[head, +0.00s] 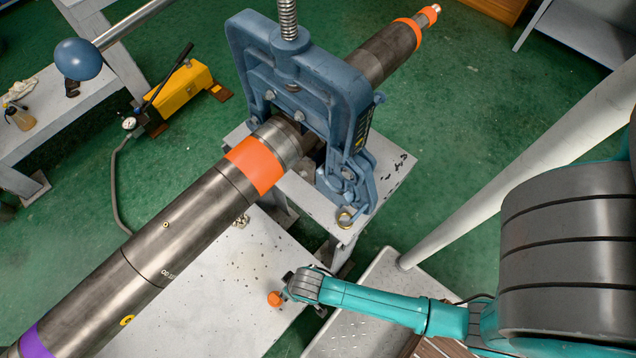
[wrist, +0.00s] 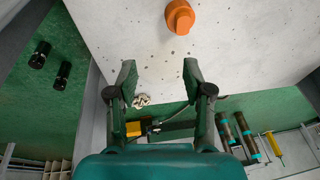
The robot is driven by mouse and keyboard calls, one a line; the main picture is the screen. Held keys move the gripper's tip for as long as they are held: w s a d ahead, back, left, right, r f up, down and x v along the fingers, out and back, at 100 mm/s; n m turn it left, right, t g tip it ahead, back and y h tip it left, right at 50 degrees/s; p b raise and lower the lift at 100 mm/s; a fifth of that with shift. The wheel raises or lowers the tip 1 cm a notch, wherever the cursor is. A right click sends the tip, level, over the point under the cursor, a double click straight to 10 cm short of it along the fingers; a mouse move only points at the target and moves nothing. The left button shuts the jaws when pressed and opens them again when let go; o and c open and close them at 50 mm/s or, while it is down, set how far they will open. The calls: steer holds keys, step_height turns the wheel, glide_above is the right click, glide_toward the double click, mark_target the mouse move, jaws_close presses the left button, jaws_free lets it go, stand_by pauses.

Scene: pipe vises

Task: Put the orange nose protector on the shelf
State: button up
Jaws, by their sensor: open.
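The orange nose protector (head: 275,299) is a small, roughly round piece. It sits on a white speckled surface (head: 220,305) below the long pipe, just left of my arm's end. In the wrist view the protector (wrist: 180,17) shows near the top edge, beyond my fingertips and slightly right of the middle between them. My gripper (wrist: 158,68) is open, with nothing between its two fingers, and it is apart from the protector. In the head view my gripper's fingers are mostly hidden by the wrist.
A blue pipe vise (head: 300,85) grips the long metal pipe (head: 180,235), which runs diagonally above the white surface. A yellow hand pump (head: 183,90) stands on the green floor. A grey bench (head: 55,110) is at the left. A pale post (head: 510,170) rises at the right.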

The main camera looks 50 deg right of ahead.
steer(key=s+d+r+t, duration=0.3)
steer(key=s+r+t, duration=0.1)
steer(key=r, duration=0.8)
steer(key=s+d+r+t+h, duration=0.1)
steer(key=s+d+r+t, duration=0.3)
steer(key=r, duration=0.9)
steer(key=s+d+r+t, duration=0.4)
steer(key=s+r, duration=0.1)
steer(key=r, duration=0.7)
steer(key=shift+r, duration=0.15)
steer(key=shift+s+d, duration=0.1)
